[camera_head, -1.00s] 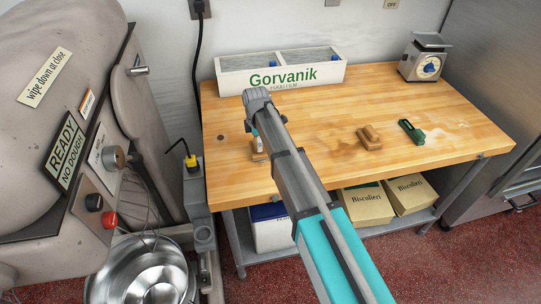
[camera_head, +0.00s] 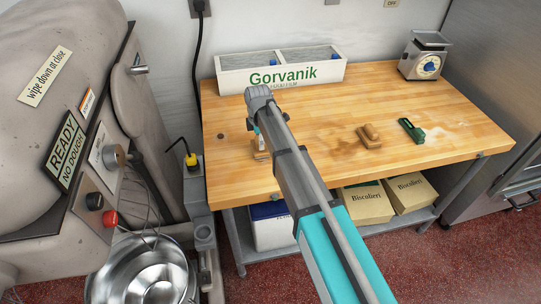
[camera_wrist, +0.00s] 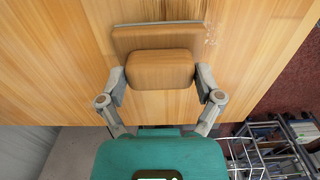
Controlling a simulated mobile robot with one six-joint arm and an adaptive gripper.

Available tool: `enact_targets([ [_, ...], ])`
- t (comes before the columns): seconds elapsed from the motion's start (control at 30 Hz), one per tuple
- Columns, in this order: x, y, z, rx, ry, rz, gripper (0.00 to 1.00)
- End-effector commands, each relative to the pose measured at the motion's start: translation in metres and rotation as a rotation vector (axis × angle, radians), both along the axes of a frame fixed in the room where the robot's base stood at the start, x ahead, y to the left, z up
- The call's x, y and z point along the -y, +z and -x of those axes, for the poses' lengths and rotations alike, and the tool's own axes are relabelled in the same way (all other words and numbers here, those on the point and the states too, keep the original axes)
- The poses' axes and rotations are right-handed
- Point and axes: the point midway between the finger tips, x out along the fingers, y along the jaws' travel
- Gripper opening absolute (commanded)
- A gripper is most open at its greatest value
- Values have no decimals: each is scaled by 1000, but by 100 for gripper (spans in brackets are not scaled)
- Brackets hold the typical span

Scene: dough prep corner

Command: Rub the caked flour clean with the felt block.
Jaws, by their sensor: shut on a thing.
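My gripper (camera_wrist: 161,82) is shut on the wooden grip of the felt block (camera_wrist: 160,68). The block has a wider wooden base with a thin pale grey edge, and it sits on or just above the wooden tabletop; I cannot tell if it touches. In the head view the felt block (camera_head: 261,155) shows only partly, behind my arm, on the left part of the table. Faint pale marks (camera_wrist: 211,42) lie just right of the block in the wrist view. A whitish flour smear (camera_head: 448,133) shows on the right part of the table.
A white Gorvanik bin (camera_head: 235,82) and a scale (camera_head: 425,57) stand at the back. A large mixer (camera_head: 60,110) stands at left.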

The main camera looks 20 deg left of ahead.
Motion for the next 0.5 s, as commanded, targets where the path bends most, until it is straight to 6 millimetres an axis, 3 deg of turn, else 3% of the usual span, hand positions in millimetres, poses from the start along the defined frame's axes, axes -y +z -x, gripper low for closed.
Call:
enact_targets([
  [0.5, 22, 0, -15, 0, -1, 0, 27],
])
